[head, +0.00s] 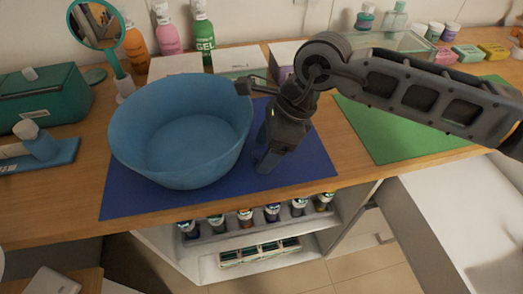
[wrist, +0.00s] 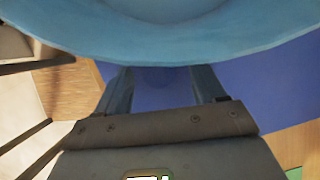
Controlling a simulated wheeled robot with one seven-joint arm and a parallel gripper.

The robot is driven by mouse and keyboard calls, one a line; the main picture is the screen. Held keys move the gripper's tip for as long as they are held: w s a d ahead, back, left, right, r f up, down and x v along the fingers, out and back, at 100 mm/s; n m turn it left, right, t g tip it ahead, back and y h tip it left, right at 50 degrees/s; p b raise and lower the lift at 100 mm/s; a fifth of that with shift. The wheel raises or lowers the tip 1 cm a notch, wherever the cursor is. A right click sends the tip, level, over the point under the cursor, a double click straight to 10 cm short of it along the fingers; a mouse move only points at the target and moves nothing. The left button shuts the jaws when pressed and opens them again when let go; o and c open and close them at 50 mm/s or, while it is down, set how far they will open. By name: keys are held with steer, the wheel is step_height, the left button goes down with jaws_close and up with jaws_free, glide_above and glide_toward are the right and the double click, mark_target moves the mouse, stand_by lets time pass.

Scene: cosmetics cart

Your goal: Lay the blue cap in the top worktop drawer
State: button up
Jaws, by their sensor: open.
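My gripper (head: 264,160) points down over the blue mat (head: 300,167), just right of the large blue bowl (head: 180,145). Its two fingers stand apart in the wrist view (wrist: 160,90), below the bowl's rim (wrist: 200,48). A faint round dark-blue shape (wrist: 157,78) shows between the fingers against the mat; it may be the blue cap, but I cannot tell for sure. No blue cap is clear in the head view, where the gripper and bowl hide part of the mat. A white, open drawer-like box (head: 455,215) is at the right, below the worktop; I cannot tell whether it is the top drawer.
A green mat (head: 400,130) lies right of my gripper. A round mirror (head: 97,25), a green box (head: 40,97) and bottles (head: 203,38) stand behind and left. A shelf below the worktop edge holds several small bottles (head: 245,217).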

steer(key=shift+c, duration=0.4)
steer(key=c, duration=1.1)
steer(key=shift+r, duration=0.1)
